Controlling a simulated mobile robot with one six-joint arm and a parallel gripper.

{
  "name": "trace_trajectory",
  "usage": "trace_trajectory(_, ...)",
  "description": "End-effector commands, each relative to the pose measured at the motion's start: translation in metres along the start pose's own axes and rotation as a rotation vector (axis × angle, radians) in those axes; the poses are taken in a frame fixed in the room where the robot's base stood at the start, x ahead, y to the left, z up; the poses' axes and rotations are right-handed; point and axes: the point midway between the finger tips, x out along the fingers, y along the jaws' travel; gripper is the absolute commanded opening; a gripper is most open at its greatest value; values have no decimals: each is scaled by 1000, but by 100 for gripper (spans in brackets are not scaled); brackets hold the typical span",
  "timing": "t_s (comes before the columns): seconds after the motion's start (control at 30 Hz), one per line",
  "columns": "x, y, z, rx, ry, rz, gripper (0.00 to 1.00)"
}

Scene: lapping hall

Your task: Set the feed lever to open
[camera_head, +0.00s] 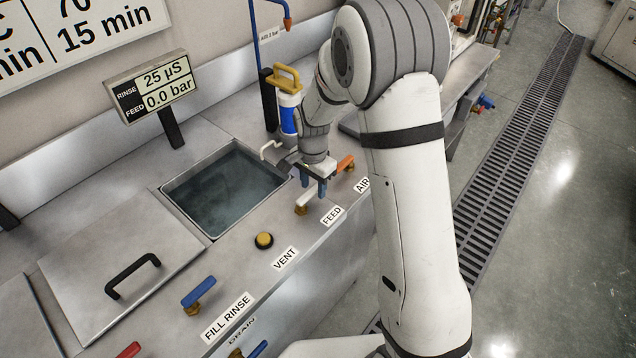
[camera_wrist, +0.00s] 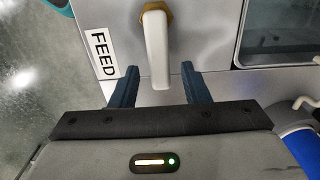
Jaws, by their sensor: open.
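The feed lever is a white handle on a brass base, beside the FEED label (camera_head: 332,215). In the head view the lever (camera_head: 306,199) shows partly under my gripper (camera_head: 313,185). In the wrist view the lever (camera_wrist: 157,52) points from its brass base toward my gripper (camera_wrist: 160,82). Its free end lies between the two dark blue fingers, with a gap on each side. My gripper is open, and I see no contact with the lever. The display (camera_head: 152,87) reads FEED 0.0 bar and RINSE 25 µS.
An orange lever (camera_head: 346,163) stands close behind my gripper by the AIR label. A yellow-topped knob (camera_head: 264,240) and a blue lever (camera_head: 198,291) stand along the front edge. A water-filled basin (camera_head: 222,188) and a blue-and-white cylinder with a yellow handle (camera_head: 288,106) are near.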

Motion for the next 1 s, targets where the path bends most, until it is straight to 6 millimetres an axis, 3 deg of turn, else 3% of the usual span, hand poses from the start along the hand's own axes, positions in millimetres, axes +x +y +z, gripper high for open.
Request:
trace_trajectory(0.17, 0, 0, 0, 0, 0, 0, 41)
trace_trajectory(0.67, -1, 0, -1, 1, 0, -1, 0)
trace_trajectory(0.9, -1, 0, -1, 1, 1, -1, 0)
trace_trajectory(0.93, -1, 15, -15, 12, 0, -1, 0)
trace_trajectory(1.0, -1, 6, -7, 0, 1, 0, 0)
